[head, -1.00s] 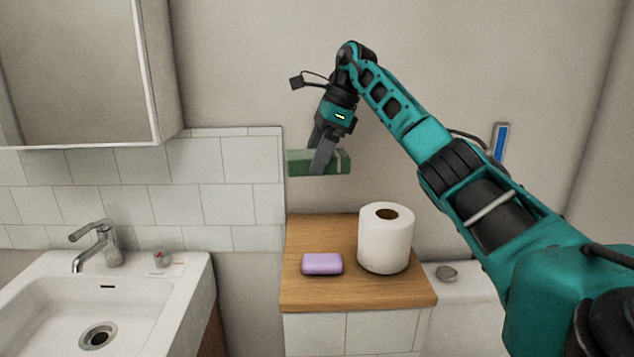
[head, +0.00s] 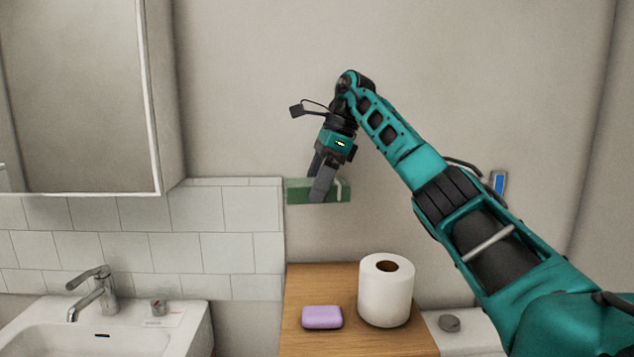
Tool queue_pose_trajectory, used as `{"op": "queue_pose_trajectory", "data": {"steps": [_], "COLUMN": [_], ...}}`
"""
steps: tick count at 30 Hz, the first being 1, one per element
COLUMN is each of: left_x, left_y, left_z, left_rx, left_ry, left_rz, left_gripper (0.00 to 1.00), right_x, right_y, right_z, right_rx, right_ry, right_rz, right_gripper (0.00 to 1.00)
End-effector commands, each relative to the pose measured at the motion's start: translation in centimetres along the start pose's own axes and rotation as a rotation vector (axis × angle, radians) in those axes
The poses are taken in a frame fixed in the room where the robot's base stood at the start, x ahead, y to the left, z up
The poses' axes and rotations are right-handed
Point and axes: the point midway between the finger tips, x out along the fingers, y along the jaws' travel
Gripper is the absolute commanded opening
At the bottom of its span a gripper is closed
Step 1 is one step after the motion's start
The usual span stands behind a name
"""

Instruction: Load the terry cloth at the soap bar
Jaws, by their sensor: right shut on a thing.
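The soap bar (head: 322,317) is a purple rounded block lying on the wooden counter top (head: 300,285). My right gripper (head: 318,196) is shut on a green block-shaped thing (head: 300,191) with a pale stripe near its right end, likely the folded terry cloth. It holds this thing in the air well above the soap bar, in front of the wall. The gripper's fingers cover part of the green thing. My left gripper is not in view.
A white paper roll (head: 383,295) stands on the counter, just right of the soap bar. A sink (head: 60,340) with a tap (head: 95,290) is at the left. A mirror cabinet (head: 95,95) hangs at the upper left. The counter left of the roll is mostly free.

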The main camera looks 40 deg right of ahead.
Motion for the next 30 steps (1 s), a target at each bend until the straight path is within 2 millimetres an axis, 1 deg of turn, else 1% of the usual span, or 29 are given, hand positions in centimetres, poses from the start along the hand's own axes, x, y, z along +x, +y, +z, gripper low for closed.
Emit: {"op": "queue_pose_trajectory", "data": {"steps": [5, 8, 11, 14, 21, 27, 30], "left_x": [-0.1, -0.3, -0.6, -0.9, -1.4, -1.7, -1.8], "left_y": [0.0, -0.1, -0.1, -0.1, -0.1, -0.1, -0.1], "left_z": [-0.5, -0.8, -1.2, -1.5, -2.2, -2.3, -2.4], "left_rx": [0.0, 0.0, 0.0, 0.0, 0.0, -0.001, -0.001], "left_ry": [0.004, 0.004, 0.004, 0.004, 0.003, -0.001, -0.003], "left_rz": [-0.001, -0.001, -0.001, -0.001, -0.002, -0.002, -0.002], "left_gripper": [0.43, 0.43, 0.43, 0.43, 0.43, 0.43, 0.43], "right_x": [1.0, 2.3, 3.7, 5.0, 7.5, 8.7, 9.1], "right_y": [0.2, 0.6, 1.6, 2.9, 7.3, 10.4, 11.6], "right_z": [-0.6, -1.2, -1.8, -2.3, -3.1, -3.2, -3.2], "right_rx": [0.006, 0.012, 0.018, 0.021, 0.018, 0.008, 0.004], "right_ry": [-0.001, -0.004, -0.007, -0.011, -0.011, -0.005, -0.002], "right_rz": [-0.009, -0.021, -0.032, -0.041, -0.036, -0.017, -0.009], "right_gripper": [0.59, 0.59, 0.59, 0.59, 0.59, 0.59, 0.59]}}
